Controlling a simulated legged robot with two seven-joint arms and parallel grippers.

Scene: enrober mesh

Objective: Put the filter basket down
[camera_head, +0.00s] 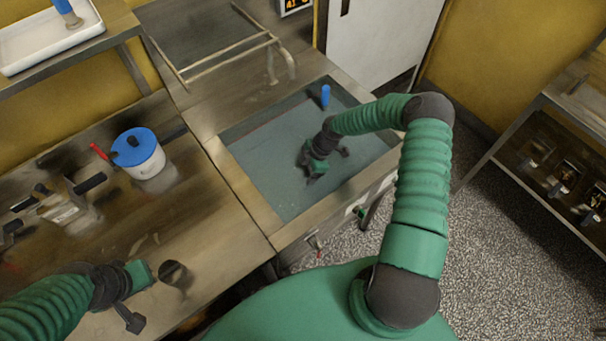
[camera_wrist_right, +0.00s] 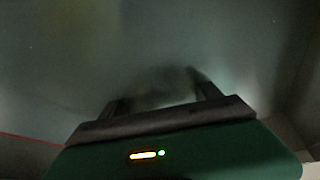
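I cannot make out a filter basket for certain in either view. My right gripper (camera_head: 322,168) reaches down into the grey-blue sunken tank (camera_head: 250,204), near its middle. In the right wrist view its two dark fingers (camera_wrist_right: 163,98) stand apart. A blurred pale patch lies between and beyond them, and I cannot tell whether it is an object. My left gripper (camera_head: 146,297) is low over the left worktop, its fingers apart. A small dark cup-like thing (camera_head: 175,273) stands just right of it, and I see no clear grip on it.
A white tub with a blue lid (camera_head: 135,152) stands on the left worktop, with dark-handled tools (camera_head: 62,209) left of it. A blue handle (camera_head: 325,96) stands at the tank's far edge. A metal frame (camera_head: 228,57) lies behind. A shelf (camera_head: 556,165) is at right.

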